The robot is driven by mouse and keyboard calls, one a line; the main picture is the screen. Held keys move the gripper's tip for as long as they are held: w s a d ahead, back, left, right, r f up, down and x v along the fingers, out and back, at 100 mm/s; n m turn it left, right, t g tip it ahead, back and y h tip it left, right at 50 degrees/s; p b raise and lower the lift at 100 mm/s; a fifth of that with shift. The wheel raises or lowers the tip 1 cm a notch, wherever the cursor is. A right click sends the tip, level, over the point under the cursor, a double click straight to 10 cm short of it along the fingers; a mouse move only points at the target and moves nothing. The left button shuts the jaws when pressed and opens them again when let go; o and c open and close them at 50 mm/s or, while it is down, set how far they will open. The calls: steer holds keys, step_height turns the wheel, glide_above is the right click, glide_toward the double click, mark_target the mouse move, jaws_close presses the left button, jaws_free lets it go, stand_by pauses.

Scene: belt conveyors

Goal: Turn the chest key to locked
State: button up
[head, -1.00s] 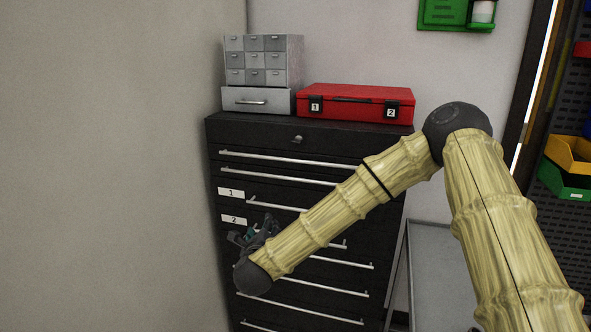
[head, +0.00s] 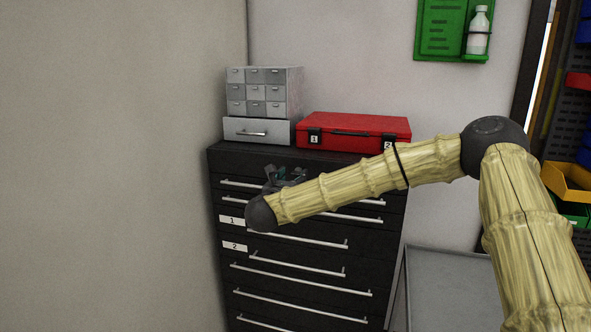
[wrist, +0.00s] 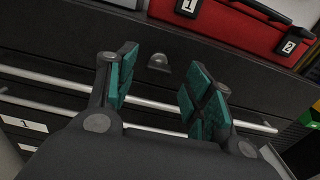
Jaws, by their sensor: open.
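The chest (head: 228,283) is a black tool chest with several drawers and long silver handles. Its key (wrist: 158,62) is a small silver piece on the plain top panel, seen in the wrist view between and beyond my fingertips. In the head view the key is hidden behind my gripper (head: 285,178). In the wrist view my gripper (wrist: 160,90) is open and empty, its teal pads on either side of the line to the key and apart from it. I cannot tell whether the key is at locked.
A red case (head: 355,128) and a grey small-parts cabinet (head: 264,95) stand on the chest. A grey wall is close on the left. A grey cart (head: 440,290) stands to the right. Labels 1 and 2 mark two drawers.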

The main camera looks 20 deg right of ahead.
mark_target(295, 175)
steer(key=shift+p+x, duration=0.6)
steer(key=shift+x, duration=1.25)
steer(key=c, duration=1)
